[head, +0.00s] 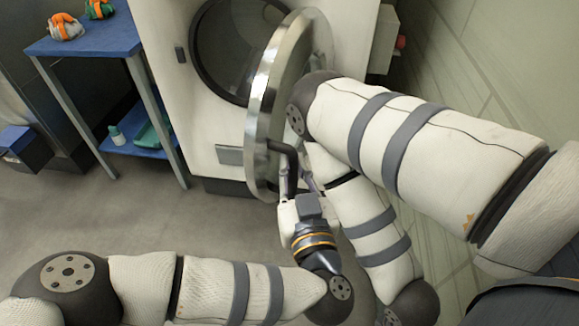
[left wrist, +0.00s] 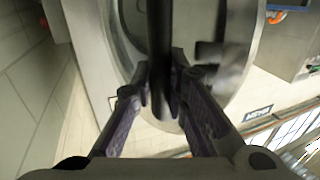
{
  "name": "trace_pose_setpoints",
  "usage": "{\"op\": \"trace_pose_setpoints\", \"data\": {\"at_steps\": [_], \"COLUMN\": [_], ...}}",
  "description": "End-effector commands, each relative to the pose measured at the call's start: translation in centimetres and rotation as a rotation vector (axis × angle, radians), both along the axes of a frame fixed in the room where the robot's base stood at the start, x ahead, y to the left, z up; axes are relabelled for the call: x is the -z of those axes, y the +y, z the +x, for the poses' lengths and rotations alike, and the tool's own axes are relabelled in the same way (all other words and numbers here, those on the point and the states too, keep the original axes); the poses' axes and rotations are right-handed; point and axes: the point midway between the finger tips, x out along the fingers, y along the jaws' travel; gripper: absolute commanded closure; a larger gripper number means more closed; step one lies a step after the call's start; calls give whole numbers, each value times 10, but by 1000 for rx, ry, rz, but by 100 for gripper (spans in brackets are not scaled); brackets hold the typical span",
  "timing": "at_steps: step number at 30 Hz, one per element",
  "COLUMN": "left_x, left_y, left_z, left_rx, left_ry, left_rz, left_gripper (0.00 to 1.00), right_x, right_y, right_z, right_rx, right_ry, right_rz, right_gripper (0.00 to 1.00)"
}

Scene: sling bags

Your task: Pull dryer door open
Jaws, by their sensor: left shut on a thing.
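The white dryer (head: 165,95) stands at the top middle of the head view, with its dark round opening (head: 225,50) partly uncovered. The round silver-rimmed door (head: 262,100) stands out from the front, swung partly open to the right. My left gripper (head: 290,186) is at the lower part of the door, shut on the dark door handle (head: 283,150). In the left wrist view, the fingers (left wrist: 162,95) close around the dark handle bar (left wrist: 158,35). My right arm covers the door's right part; its gripper is not in view.
A blue table (head: 85,42) with orange-and-grey items (head: 66,27) stands left of the dryer; its lower shelf (head: 130,148) holds a small bottle (head: 116,135). A wall (head: 470,65) runs close on the right. The floor (head: 130,215) before the dryer is clear.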

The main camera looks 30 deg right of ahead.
Motion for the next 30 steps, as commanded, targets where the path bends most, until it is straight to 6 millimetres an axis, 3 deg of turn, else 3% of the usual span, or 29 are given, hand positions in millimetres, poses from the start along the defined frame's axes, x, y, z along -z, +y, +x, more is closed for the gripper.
{"op": "trace_pose_setpoints", "data": {"at_steps": [2,3,5,14,24,30], "left_x": [-2,-2,-2,-1,0,-1], "left_y": [-1,-1,0,0,24,30], "left_z": [1,2,2,0,-57,-68], "left_rx": [1,1,1,1,3,1], "left_ry": [-5,-5,-5,-3,0,-4], "left_rz": [-2,-2,-2,-1,-2,-2], "left_gripper": [100,80,66,65,65,65], "right_x": [0,0,0,0,0,0], "right_y": [0,0,0,0,0,0], "right_z": [0,0,0,0,0,0], "right_rx": [0,0,0,0,0,0], "right_ry": [-1,-1,-1,0,0,0], "right_rz": [0,0,0,0,0,0], "right_gripper": [46,46,46,46,46,46]}}
